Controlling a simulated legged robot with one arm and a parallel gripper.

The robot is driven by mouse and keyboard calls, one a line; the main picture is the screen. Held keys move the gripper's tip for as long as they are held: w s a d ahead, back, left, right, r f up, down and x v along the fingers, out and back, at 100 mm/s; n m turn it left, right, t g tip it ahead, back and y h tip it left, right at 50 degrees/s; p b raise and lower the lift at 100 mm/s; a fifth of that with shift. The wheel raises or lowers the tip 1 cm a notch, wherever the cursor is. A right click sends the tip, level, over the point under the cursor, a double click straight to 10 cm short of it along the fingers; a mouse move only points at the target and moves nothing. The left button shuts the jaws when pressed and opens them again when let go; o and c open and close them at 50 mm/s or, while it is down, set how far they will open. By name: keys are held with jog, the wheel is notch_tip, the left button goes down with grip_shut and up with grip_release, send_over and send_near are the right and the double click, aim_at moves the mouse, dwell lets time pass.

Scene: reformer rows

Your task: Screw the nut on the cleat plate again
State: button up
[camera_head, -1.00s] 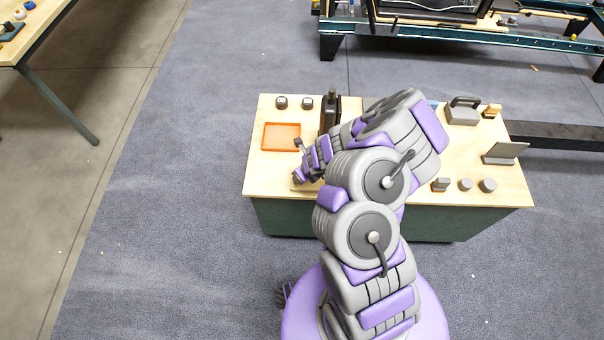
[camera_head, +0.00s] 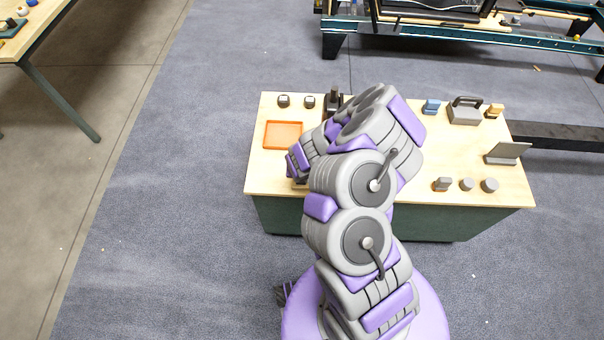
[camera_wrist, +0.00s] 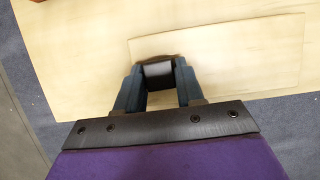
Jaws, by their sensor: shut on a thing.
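In the wrist view, my gripper (camera_wrist: 160,82) has its two dark blue fingers closed on a small dark piece (camera_wrist: 158,72). Only its flat dark face and a brownish upper edge show, so I cannot tell for sure that it is the nut. It is over a pale wooden board (camera_wrist: 235,58). Whether the piece touches the board is unclear. In the head view, my gripper (camera_head: 297,178) is near the bench's front left, mostly covered by my arm. The held piece is hidden there, and I cannot make out the cleat plate.
At right are a grey handled block (camera_head: 465,112), a blue block (camera_head: 431,106), a grey stand (camera_head: 507,153) and small grey pieces (camera_head: 467,184).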

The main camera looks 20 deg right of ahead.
jog(key=o, duration=1.2)
jog(key=shift+f, duration=0.1)
jog(key=p+v, duration=1.3)
jog(key=v, duration=0.4)
jog(key=shift+w, duration=0.1)
jog(key=shift+p, duration=0.35)
jog(key=shift+r, duration=0.3)
